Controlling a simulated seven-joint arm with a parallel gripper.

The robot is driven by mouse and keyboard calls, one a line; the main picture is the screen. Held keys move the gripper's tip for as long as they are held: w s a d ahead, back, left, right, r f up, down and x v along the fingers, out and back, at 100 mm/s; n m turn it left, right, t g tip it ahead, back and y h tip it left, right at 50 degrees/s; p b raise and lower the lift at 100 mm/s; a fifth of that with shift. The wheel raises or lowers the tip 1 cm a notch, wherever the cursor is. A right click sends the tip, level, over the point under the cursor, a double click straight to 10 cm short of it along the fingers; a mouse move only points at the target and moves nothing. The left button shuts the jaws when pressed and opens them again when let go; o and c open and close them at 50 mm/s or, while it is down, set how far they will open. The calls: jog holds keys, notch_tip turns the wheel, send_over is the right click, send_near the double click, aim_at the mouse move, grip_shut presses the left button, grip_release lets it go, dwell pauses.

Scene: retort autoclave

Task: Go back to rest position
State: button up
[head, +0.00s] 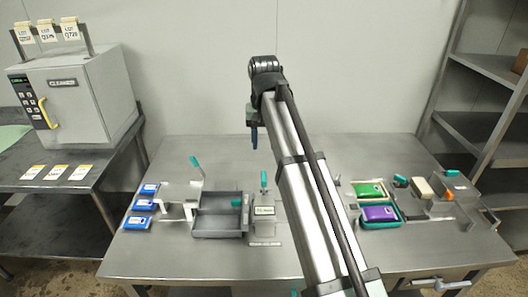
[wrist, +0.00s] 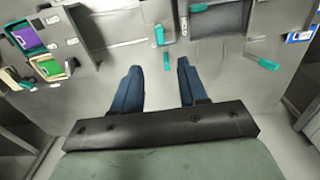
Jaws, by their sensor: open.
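My gripper (wrist: 160,85) shows in the wrist view with its two blue fingers apart and nothing between them. In the head view my arm reaches up over the middle of the steel table (head: 330,152), and my gripper (head: 254,138) hangs above the table's back part, partly hidden by the arm. It touches nothing that I can see. A fixture with a teal handle (head: 264,180) stands on the table below it, near the arm.
A grey divided tray (head: 218,234) and several blue packs (head: 140,205) lie left of the arm. A green pack (head: 369,190) and a purple pack (head: 380,213) lie right. An autoclave (head: 75,95) stands at left, shelving (head: 490,122) at right. The table's back strip is clear.

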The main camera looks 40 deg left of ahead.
jog(key=shift+r, duration=0.55)
